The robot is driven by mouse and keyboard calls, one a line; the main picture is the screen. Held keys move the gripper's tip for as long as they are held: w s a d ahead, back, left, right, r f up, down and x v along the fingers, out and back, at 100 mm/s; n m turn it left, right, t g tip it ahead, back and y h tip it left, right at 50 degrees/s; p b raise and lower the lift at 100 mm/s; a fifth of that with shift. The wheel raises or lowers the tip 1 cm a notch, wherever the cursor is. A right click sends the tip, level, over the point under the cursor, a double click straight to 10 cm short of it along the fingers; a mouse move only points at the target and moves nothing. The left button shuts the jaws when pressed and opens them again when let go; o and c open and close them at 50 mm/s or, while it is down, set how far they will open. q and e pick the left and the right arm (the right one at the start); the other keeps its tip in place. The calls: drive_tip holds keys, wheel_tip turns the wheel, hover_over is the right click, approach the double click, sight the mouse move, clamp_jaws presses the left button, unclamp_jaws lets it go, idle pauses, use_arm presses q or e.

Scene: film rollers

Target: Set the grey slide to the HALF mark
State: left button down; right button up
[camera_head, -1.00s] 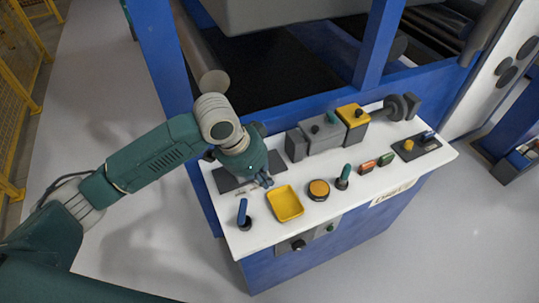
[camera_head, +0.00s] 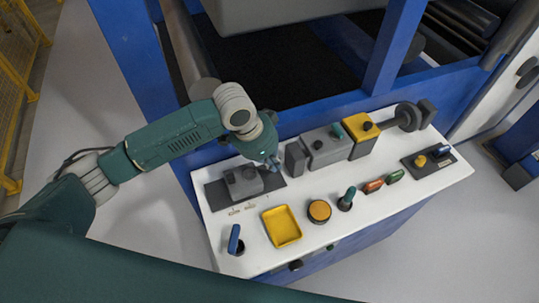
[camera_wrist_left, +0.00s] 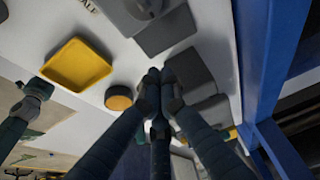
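The grey slide (camera_head: 243,182) is a block with a dark knob on a dark plate (camera_head: 216,196) at the left of the white panel. In the left wrist view, the slide (camera_wrist_left: 141,9) shows cut off at the top edge. Letters reading "ALF" (camera_wrist_left: 90,5) show beside it, probably the HALF mark. My left gripper (camera_head: 273,163) is above and right of the slide, apart from it. In the left wrist view its fingers (camera_wrist_left: 159,78) are drawn together with nothing visible between them.
A grey upright block (camera_head: 295,158) and a grey box (camera_head: 325,147) stand right of my left gripper. A yellow tray (camera_head: 282,226), an orange button (camera_head: 319,210) and a blue lever (camera_head: 234,239) are along the front. Blue frame posts (camera_head: 396,45) rise behind the panel.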

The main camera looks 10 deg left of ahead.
sight(243, 179)
use_arm(q)
drive_tip(key=x, duration=0.3)
drive_tip(key=p+x, duration=0.1)
drive_tip(key=x, duration=0.1)
drive_tip(key=shift+w+a+f, duration=0.1)
drive_tip(key=shift+w+a, duration=0.05)
drive_tip(key=shift+a, duration=0.15)
drive_tip(key=s+a+p, duration=0.1)
drive_tip(key=s+a, duration=0.1)
drive_tip(key=a, duration=0.1)
drive_tip(key=shift+s, duration=0.15)
drive_tip(key=shift+d, duration=0.1)
